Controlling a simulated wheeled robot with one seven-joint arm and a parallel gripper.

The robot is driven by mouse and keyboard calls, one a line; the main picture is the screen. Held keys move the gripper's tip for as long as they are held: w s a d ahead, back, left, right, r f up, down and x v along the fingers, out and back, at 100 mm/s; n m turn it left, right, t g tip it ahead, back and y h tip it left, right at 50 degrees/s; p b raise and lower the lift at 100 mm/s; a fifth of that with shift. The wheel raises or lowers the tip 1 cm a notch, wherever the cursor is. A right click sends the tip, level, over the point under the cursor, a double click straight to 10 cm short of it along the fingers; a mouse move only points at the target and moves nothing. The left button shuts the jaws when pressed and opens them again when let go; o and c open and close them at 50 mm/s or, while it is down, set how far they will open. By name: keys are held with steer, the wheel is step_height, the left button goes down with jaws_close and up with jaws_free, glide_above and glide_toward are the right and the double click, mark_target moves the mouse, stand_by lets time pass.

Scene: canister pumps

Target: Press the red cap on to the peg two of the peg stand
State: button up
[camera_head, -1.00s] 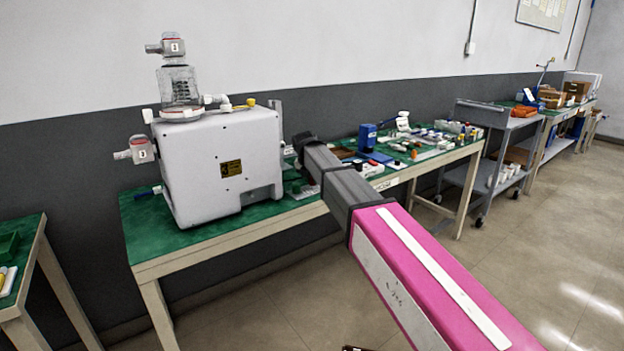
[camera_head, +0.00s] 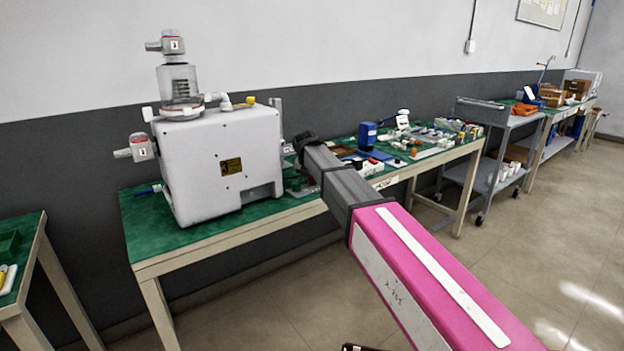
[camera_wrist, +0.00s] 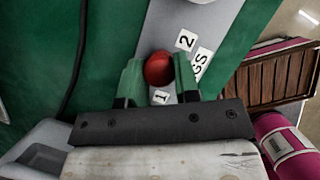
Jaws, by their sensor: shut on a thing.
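In the wrist view, the red cap (camera_wrist: 158,69) is a round, dark red piece between the two green fingertips of my gripper (camera_wrist: 159,76). My gripper is shut on it. Below the cap is the grey peg stand (camera_wrist: 208,16), with white labels reading "2" (camera_wrist: 186,40), "1" (camera_wrist: 160,97) and part of "PEGS" (camera_wrist: 203,62). The cap appears between labels 1 and 2. No peg shows clearly, and I cannot tell whether the cap touches one. In the head view, my arm hides my gripper and the cap.
The green-topped workbench (camera_head: 285,208) carries a big white pump housing (camera_head: 220,165) at left. A blue object (camera_head: 368,135) and several small parts stand further along. In the wrist view, a brown slatted crate (camera_wrist: 268,80) lies to the right and a dark cable (camera_wrist: 75,60) to the left.

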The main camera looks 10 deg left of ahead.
steer(key=o, duration=1)
steer(key=shift+c, duration=0.2)
steer(key=v, duration=1)
steer(key=shift+r, duration=0.35)
steer(key=shift+s, duration=0.1)
